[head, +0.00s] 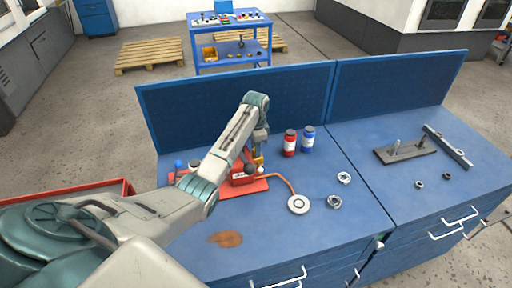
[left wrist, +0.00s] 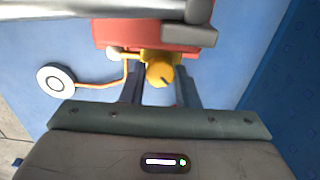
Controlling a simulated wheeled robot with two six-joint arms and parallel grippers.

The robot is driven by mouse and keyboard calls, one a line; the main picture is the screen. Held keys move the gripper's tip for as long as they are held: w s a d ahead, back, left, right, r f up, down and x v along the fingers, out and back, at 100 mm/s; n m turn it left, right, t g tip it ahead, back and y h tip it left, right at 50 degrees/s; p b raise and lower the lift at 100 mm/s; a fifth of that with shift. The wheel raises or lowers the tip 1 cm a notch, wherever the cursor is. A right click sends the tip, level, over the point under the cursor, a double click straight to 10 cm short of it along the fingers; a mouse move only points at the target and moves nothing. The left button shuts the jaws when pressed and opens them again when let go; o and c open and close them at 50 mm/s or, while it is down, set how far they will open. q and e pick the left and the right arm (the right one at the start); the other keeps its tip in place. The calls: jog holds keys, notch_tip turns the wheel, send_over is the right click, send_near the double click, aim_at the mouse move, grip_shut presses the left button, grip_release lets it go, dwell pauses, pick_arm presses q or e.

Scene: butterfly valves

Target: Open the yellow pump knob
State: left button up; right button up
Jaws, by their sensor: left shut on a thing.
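The yellow pump knob (left wrist: 160,72) shows in the left wrist view, on the side of the red pump. In the head view only a small bit of yellow (head: 259,162) shows beneath my arm. The red pump (head: 243,174) stands on a red base (head: 225,191) on the blue bench, partly hidden by my left arm. My left gripper (left wrist: 160,88) is shut on the yellow knob, with one dark finger on each side of it. In the head view the gripper is mostly hidden by its own arm. My right gripper is not in view.
A copper hose runs from the pump to a round white disc (head: 298,204). A red bottle (head: 290,143) and a blue bottle (head: 307,139) stand behind. Metal nuts (head: 344,178) lie to the right. A blue back panel (head: 240,103) closes the bench's rear. The front bench top is mostly clear.

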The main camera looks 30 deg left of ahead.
pick_arm(q)
jog(key=n, duration=0.5)
jog(key=shift+r+n, duration=0.1)
jog(key=shift+n, duration=0.2)
dwell(0.4)
jog(key=o, duration=1)
jog(key=shift+c, duration=0.2)
